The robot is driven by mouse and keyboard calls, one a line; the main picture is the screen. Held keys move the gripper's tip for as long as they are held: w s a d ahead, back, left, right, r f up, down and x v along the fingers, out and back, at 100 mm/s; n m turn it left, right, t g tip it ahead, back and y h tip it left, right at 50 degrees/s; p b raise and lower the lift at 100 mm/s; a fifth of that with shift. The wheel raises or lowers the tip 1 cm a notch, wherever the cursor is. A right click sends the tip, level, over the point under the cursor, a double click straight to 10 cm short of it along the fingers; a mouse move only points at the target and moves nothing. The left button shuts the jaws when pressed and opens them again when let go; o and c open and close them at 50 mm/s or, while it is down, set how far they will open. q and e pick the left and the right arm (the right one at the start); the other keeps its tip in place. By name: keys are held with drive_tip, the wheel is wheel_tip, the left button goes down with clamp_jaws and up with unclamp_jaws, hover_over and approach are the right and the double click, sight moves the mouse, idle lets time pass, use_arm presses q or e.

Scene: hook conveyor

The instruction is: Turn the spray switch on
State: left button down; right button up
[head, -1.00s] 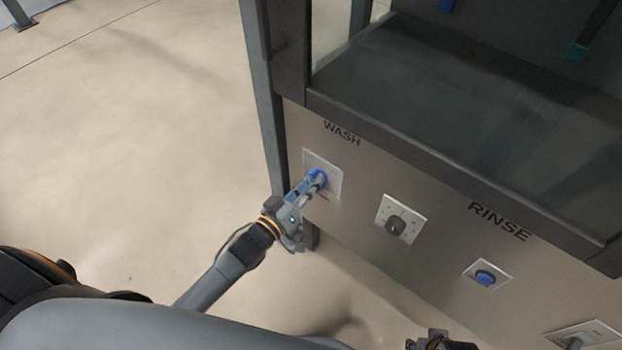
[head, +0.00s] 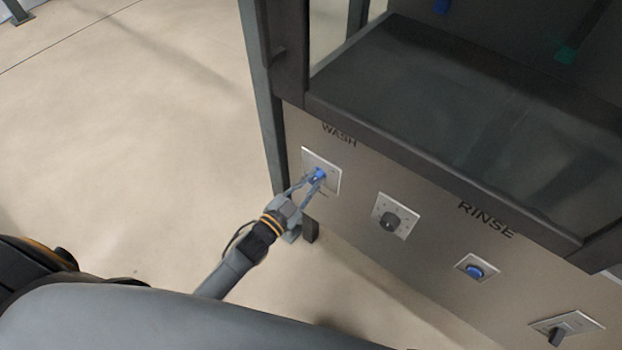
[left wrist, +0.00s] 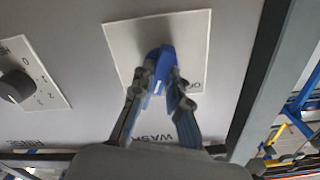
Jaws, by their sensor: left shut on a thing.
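A blue switch handle (head: 318,175) sits on a light square plate (head: 332,182) under the WASH label on the machine's front panel. My left gripper (head: 317,183) is at this handle, one finger on each side, shut on it. The left wrist view shows the blue handle (left wrist: 160,62) between the two fingertips (left wrist: 163,85). Lettering shows on the plate (left wrist: 125,45) near the right finger, partly hidden. Part of the handle is hidden by the fingers. My right gripper is not in view.
A dark ledge (head: 420,140) juts out above. The floor at left is clear.

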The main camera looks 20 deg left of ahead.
use_arm(q)
drive_tip(key=shift+m, duration=2)
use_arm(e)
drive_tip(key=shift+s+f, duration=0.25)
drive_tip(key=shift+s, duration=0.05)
use_arm(q)
drive_tip(key=shift+f, duration=0.1)
drive_tip(key=c, duration=1.3)
unclamp_jaws()
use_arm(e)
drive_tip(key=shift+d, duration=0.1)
use_arm(q)
drive_tip(key=v, duration=1.2)
